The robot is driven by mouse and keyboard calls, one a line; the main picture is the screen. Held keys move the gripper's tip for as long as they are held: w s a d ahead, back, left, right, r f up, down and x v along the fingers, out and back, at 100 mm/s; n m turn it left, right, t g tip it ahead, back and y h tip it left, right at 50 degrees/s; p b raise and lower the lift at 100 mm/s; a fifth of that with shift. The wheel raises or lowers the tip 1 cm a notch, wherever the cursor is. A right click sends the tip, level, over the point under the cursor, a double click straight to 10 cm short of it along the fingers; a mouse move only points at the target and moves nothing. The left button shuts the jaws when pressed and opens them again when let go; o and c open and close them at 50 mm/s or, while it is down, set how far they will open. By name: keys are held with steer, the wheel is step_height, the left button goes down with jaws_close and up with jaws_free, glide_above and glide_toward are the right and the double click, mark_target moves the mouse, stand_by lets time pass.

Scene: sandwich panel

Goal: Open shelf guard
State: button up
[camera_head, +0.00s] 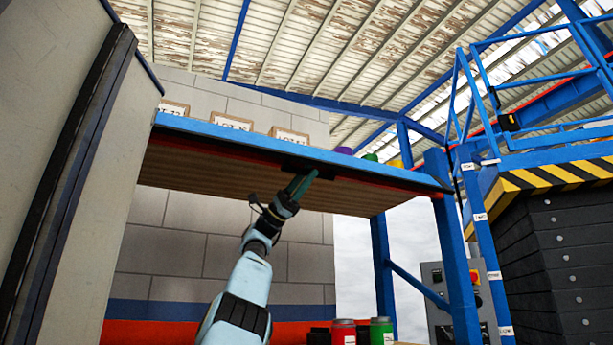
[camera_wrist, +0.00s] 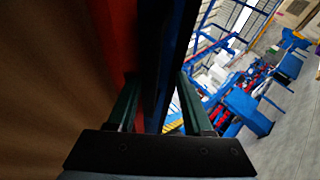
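The shelf guard appears as a long blue edge (camera_head: 220,131) with a red strip beneath it, along the front of a brown-bottomed shelf. A short black handle (camera_head: 292,164) sits under this edge near its middle. My gripper (camera_head: 303,184) reaches up from below and its fingertips are at the black handle. In the wrist view my gripper's (camera_wrist: 158,88) two green fingers stand wide apart, with the dark edge piece (camera_wrist: 158,60) running between them. The red strip (camera_wrist: 118,35) lies beside the left finger. Contact at the fingertips cannot be told.
Boxes (camera_head: 231,122) and coloured containers stand on the shelf. A blue post (camera_head: 455,250) supports its right end. A striped black machine (camera_head: 560,240) is at the right and a pale panel (camera_head: 50,110) at the left. Red and green cans (camera_head: 381,331) are below.

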steer(key=v, duration=1)
steer(key=shift+w+a+f+p, duration=0.15)
steer(key=shift+a+f+p, duration=0.1)
steer(key=shift+p, duration=0.1)
